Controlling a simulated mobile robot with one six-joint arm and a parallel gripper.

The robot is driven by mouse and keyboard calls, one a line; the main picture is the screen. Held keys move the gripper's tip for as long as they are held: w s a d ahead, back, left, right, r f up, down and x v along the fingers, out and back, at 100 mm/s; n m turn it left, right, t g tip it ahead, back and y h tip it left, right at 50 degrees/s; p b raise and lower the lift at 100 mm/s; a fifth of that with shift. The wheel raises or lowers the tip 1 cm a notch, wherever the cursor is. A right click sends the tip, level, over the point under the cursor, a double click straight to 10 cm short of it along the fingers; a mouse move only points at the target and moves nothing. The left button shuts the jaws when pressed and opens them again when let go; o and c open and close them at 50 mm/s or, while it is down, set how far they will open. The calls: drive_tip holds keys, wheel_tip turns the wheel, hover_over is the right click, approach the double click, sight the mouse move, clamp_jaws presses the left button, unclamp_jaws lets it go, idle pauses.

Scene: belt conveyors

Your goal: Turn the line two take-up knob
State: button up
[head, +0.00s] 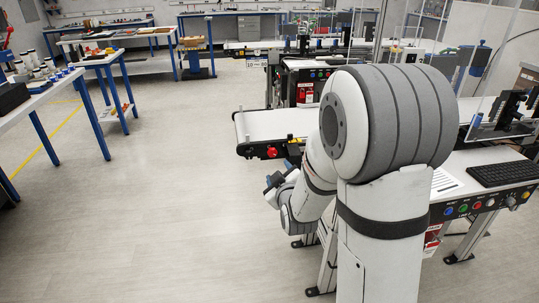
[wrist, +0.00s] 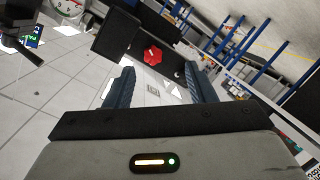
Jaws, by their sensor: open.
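A red lobed knob (wrist: 153,55) sits on a dark plate in the wrist view, beyond the fingertips and roughly between them. A red knob (head: 272,152) also shows in the head view, on the dark end of a conveyor (head: 262,125). I cannot read a line label beside it. My gripper (wrist: 159,68) has its two blue fingers spread apart, with nothing between them. In the head view my gripper (head: 274,184) is low, just below the conveyor end, apart from the knob and partly hidden by my arm.
A nearer control panel (head: 487,205) with coloured buttons and a keyboard (head: 502,173) stand at the right. Benches with blue legs (head: 40,105) stand at the left. The floor (head: 160,200) between is clear. A round gauge (wrist: 68,7) shows at the wrist view's upper left.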

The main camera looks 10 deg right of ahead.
sight(273, 154)
drive_tip(key=w+t, duration=0.1)
drive_tip(key=w, duration=0.3)
drive_tip(key=w+n+t+p, duration=0.1)
drive_tip(key=w, duration=0.3)
drive_tip(key=shift+w, duration=0.35)
drive_tip(key=shift+c, duration=0.4)
drive_tip(key=c, duration=0.9)
